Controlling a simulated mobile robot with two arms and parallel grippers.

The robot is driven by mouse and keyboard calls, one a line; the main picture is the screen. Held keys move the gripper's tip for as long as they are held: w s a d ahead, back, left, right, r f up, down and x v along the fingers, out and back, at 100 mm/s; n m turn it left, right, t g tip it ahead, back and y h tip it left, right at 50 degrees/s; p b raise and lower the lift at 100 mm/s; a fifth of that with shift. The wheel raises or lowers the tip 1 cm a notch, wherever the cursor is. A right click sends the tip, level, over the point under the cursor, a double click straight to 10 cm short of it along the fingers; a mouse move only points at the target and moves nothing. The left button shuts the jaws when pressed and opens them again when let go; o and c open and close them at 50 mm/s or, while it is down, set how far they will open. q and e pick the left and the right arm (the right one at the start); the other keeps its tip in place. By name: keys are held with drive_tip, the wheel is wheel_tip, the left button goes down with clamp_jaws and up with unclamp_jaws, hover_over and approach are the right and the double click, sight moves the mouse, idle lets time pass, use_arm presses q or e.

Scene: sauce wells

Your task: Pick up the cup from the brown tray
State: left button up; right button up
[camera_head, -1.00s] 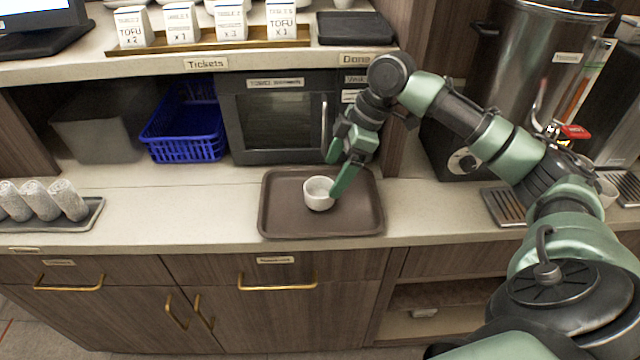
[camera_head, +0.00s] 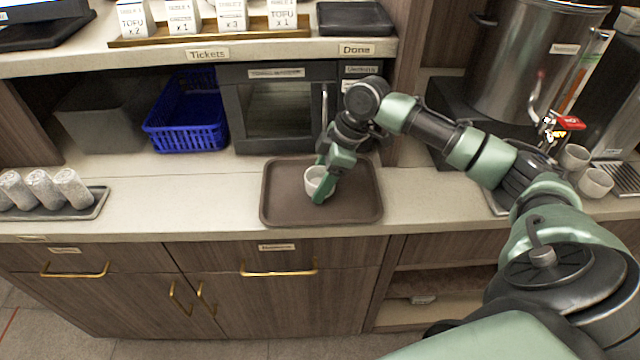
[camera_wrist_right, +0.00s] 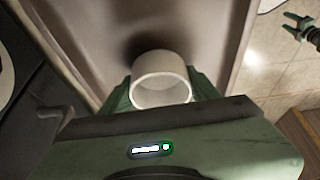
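The white cup (camera_head: 313,180) stands on the brown tray (camera_head: 355,206), left of the tray's right half. My right gripper (camera_head: 321,180) is down at the cup, with one finger in front of it and covering part of it. In the right wrist view the cup (camera_wrist_right: 160,80) sits between the two green fingers, one on each side. I see no clear gap beside it, but cannot tell whether the fingers press on it. My left gripper (camera_wrist_right: 298,26) shows small at the top right of the right wrist view, its fingers spread and empty.
A microwave (camera_head: 280,115) and blue basket (camera_head: 187,112) stand behind the tray. Rolled towels (camera_head: 42,188) lie on a tray at left. A metal urn (camera_head: 535,65) and cups (camera_head: 596,182) are at right. The counter left of the tray is clear.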

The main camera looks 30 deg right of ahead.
drive_tip(key=c, duration=0.5)
drive_tip(key=shift+o, duration=0.2)
drive_tip(key=shift+r, duration=0.1)
